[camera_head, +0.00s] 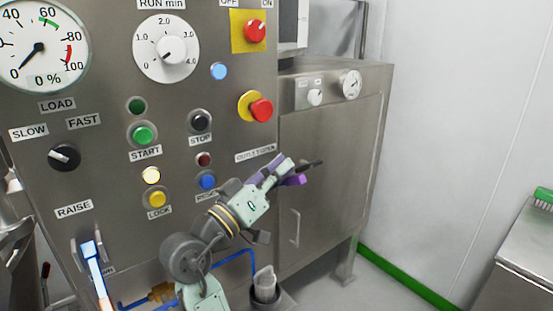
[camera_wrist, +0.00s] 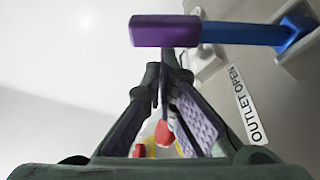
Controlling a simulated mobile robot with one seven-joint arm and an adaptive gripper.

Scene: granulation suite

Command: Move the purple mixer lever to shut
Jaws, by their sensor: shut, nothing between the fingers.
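The mixer lever has a purple grip (camera_wrist: 165,31) and a blue shaft (camera_wrist: 258,33). In the wrist view it lies across the top, its shaft running right to a mount on the grey panel, beside the label OUTLET OPEN (camera_wrist: 246,104). My gripper (camera_wrist: 168,62) is shut and empty. Its fingertips meet just below the purple grip in the picture; I cannot tell whether they touch it. In the head view my gripper (camera_head: 300,168) is in front of the panel's right edge. Purple (camera_head: 293,180) shows by its fingers there, and my gripper hides much of the lever.
The panel carries a red knob on a yellow plate (camera_head: 255,31), a red emergency button (camera_head: 261,110), several push buttons and a run-time dial (camera_head: 166,49). A steel cabinet (camera_head: 335,150) stands right of it. A blue-handled lever (camera_head: 91,255) is at lower left.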

